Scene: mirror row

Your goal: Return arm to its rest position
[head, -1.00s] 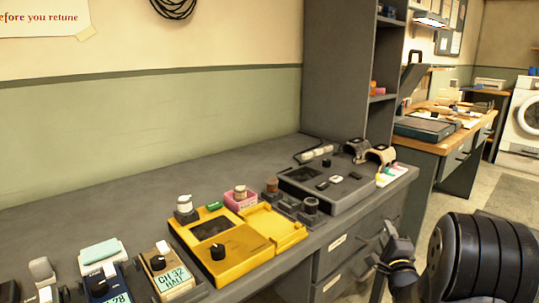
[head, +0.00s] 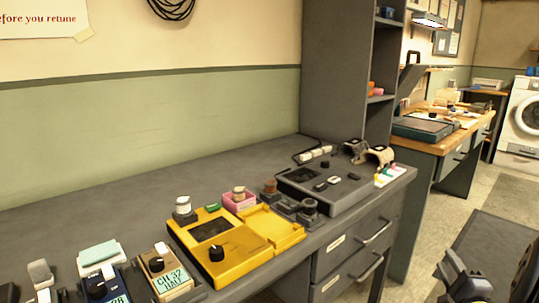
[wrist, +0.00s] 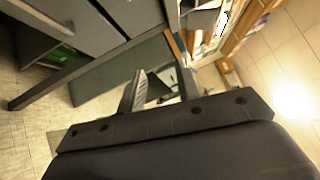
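My gripper (wrist: 160,88) shows in the wrist view with its two fingers apart. No held thing shows between them; the drawers, a desk and the floor lie beyond. In the head view, dark parts of my arm (head: 490,262) show at the lower right corner, cut off by the frame edge. They are over the floor, to the right of the grey bench and apart from it. The fingertips cannot be made out clearly in the head view.
A grey bench (head: 110,190) with drawers (head: 350,255) carries a yellow device (head: 235,258), a dark grey console (head: 325,195) and several small boxes. A wooden desk (head: 440,125) and a white washer (head: 525,115) stand at the back right. Floor between them is free.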

